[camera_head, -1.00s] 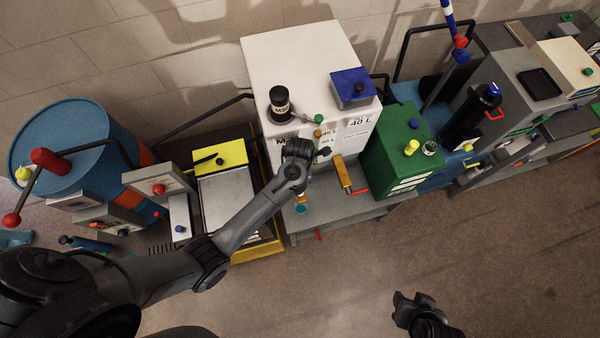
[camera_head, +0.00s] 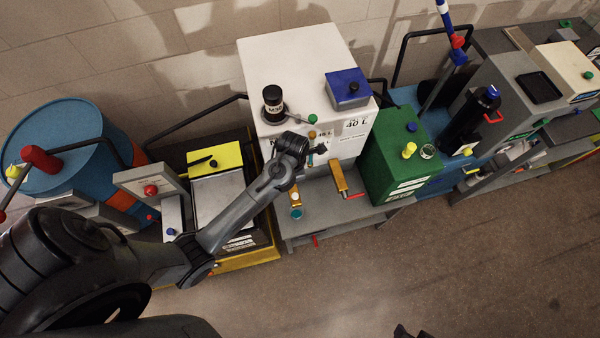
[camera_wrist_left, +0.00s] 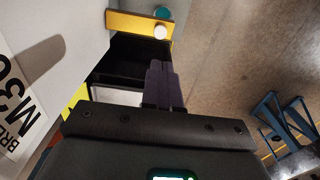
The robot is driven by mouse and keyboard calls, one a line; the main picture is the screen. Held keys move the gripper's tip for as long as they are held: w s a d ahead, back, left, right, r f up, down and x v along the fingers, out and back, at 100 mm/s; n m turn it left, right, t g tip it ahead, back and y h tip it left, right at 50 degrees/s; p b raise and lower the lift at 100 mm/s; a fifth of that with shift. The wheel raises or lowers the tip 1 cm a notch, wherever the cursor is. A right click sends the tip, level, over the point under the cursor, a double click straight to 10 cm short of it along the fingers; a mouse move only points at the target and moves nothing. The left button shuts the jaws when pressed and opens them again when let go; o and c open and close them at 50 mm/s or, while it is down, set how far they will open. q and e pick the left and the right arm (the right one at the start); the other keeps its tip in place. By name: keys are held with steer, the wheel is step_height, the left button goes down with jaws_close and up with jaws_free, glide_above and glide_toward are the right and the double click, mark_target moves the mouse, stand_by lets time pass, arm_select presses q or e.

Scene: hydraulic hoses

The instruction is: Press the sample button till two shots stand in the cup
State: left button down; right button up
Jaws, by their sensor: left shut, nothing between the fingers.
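A yellow bracket (camera_head: 295,188) with a white round button (camera_head: 295,197) stands out at the front of the white tank (camera_head: 300,65). A small teal cup (camera_head: 296,213) is just below the button. The left wrist view also shows the bracket (camera_wrist_left: 128,24), button (camera_wrist_left: 160,32) and teal cup (camera_wrist_left: 163,12) near the top. My left gripper (camera_head: 319,149) is shut and empty in front of the tank, apart from the button. Its fingers (camera_wrist_left: 158,68) point toward the bracket. The cup's contents cannot be made out. Only a dark tip of my right gripper (camera_head: 402,331) shows at the bottom edge.
A green box (camera_head: 395,150) stands farther right. A yellow-framed scale-like unit (camera_head: 222,190) and blue drum (camera_head: 65,140) are left.

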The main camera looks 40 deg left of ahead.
mark_target(295, 195)
steer(key=shift+w+r, duration=0.1)
arm_select(q)
step_height(295, 195, down, 14)
steer(key=shift+r, duration=0.1)
stand_by(0.7)
arm_select(e)
steer(key=shift+f, duration=0.2)
